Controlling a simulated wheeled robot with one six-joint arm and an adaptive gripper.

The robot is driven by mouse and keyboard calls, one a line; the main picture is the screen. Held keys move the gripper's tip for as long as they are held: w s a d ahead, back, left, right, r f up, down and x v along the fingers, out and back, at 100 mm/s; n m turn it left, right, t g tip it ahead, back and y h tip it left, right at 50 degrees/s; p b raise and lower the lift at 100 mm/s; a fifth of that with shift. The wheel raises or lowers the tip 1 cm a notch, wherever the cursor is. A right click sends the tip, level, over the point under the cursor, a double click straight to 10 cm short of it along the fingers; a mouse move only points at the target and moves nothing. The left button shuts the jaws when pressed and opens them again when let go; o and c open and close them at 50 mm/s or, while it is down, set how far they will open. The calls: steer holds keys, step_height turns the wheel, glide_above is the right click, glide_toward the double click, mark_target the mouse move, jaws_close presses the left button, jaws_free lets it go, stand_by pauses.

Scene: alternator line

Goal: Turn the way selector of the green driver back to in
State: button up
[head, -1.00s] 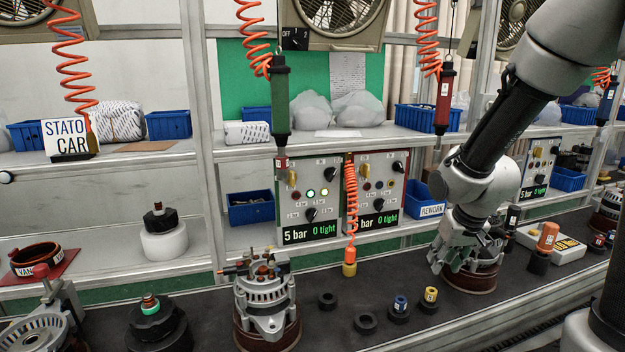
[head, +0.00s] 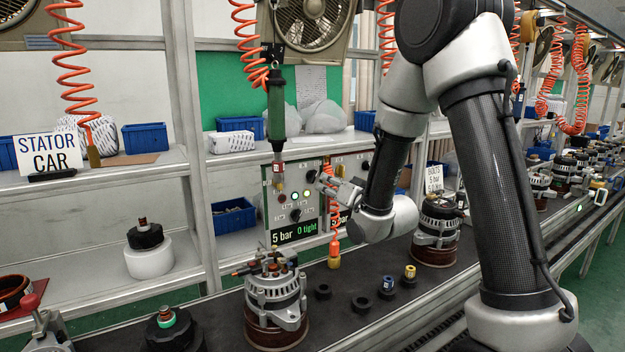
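The green driver (head: 276,108) hangs upright from an orange coiled hose. Its lower end overlaps the upper left of a grey control panel (head: 270,222) in the picture. The panel shows "5 bar 0 tight", two lit lamps, a black knob at the upper right (head: 312,176) and another black knob lower down (head: 296,214). The labels and knob directions are too small to read, so I cannot tell how the way selector is set. My gripper (head: 324,180) is in front of the panel's right edge, fingers toward the upper black knob. Contact and finger opening are unclear.
A second panel (head: 364,162) is partly hidden behind my arm. An orange hose with a yellow end (head: 334,252) hangs beside my gripper. Below, an alternator (head: 276,298), black rings (head: 323,292) and blue- and yellow-topped sockets (head: 410,275) stand on the dark bench.

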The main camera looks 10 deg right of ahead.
mark_target(316, 176)
steer(key=x, duration=0.8)
steer(key=shift+r, duration=0.25)
steer(key=shift+c, duration=0.4)
steer(key=shift+s, duration=0.1)
jaws_close()
